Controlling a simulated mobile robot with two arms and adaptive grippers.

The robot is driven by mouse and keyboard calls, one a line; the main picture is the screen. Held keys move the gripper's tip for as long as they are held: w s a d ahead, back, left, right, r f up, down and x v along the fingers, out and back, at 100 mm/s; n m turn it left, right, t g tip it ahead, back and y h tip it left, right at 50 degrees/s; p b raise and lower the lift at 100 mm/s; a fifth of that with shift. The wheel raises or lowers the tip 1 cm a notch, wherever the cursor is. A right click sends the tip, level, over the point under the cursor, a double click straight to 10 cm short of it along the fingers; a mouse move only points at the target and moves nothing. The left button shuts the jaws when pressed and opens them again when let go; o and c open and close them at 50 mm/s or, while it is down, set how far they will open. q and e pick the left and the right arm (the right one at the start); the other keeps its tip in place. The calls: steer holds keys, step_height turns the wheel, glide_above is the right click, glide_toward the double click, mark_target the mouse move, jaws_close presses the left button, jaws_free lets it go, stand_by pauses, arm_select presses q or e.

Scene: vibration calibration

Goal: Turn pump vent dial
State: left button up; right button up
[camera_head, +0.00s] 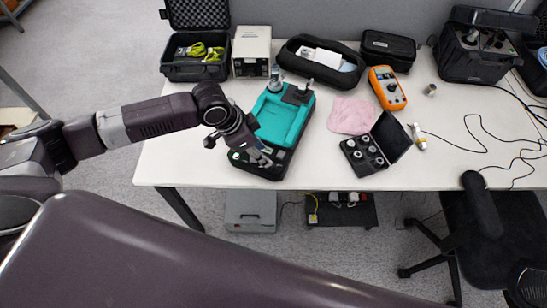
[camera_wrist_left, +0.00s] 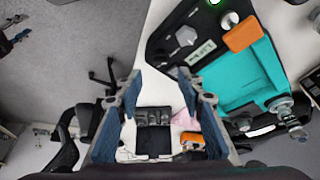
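The pump (camera_head: 285,118) is a black unit with a teal recessed top, near the table's front edge. In the left wrist view the pump (camera_wrist_left: 236,78) fills the upper right. I cannot tell for sure which is the vent dial. My left gripper (camera_head: 264,159) is over the pump's front panel and hides part of it. In the wrist view the left gripper (camera_wrist_left: 160,82) has its fingers apart with nothing between them. My right gripper is out of view.
A pink cloth (camera_head: 351,115), an orange multimeter (camera_head: 387,88) and an open black case of small parts (camera_head: 368,152) lie right of the pump. Black cases and a cream box (camera_head: 252,50) stand behind it. The white table (camera_head: 185,160) is bare to the left.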

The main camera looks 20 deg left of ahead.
arm_select(q)
steer(key=shift+p+x, duration=0.65)
steer(key=shift+x, duration=3.1)
steer(key=shift+a, duration=0.1)
jaws_close()
